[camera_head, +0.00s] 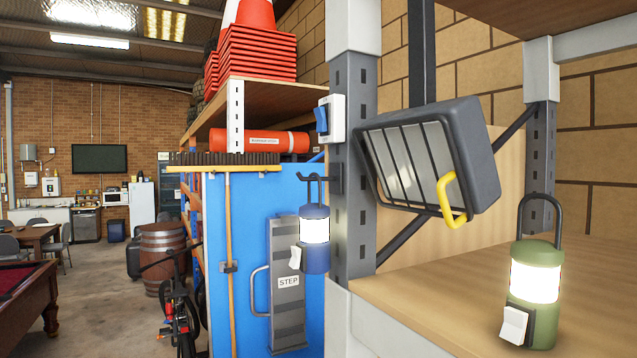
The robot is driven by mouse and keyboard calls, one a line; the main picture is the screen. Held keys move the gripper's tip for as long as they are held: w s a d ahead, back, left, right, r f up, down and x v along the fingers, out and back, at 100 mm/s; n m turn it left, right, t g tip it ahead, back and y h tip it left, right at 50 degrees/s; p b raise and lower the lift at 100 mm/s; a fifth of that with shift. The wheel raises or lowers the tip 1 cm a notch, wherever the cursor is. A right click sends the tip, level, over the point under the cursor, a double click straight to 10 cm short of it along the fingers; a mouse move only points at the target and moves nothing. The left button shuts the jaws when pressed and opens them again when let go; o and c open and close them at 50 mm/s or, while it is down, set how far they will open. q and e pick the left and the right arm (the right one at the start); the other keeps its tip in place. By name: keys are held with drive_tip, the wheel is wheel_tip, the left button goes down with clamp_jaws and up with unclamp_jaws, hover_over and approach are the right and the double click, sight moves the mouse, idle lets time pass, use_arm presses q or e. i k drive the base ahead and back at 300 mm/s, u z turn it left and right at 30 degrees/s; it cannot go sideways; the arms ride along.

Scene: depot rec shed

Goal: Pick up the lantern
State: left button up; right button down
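A green lantern (537,275) stands upright on the wooden shelf at the lower right, lit white, with a dark loop handle on top and a white switch on its front. A second, blue lantern (315,258) hangs by its loop from a dark hook (322,180) on the grey post, also lit, with a white switch at its left. Neither of my grippers is in view.
The shelf (450,290) has bare wood left of the green lantern. A dark work light with a yellow handle (430,157) is mounted on the grey post (353,220), above the shelf. A blue switch (322,119) is on the post. A broom (230,260) and a STEP item (288,290) stand behind.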

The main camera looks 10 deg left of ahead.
sight(535, 269)
drive_tip(key=z, duration=2.35)
drive_tip(key=k, duration=1.7)
drive_tip(key=u, duration=1.55)
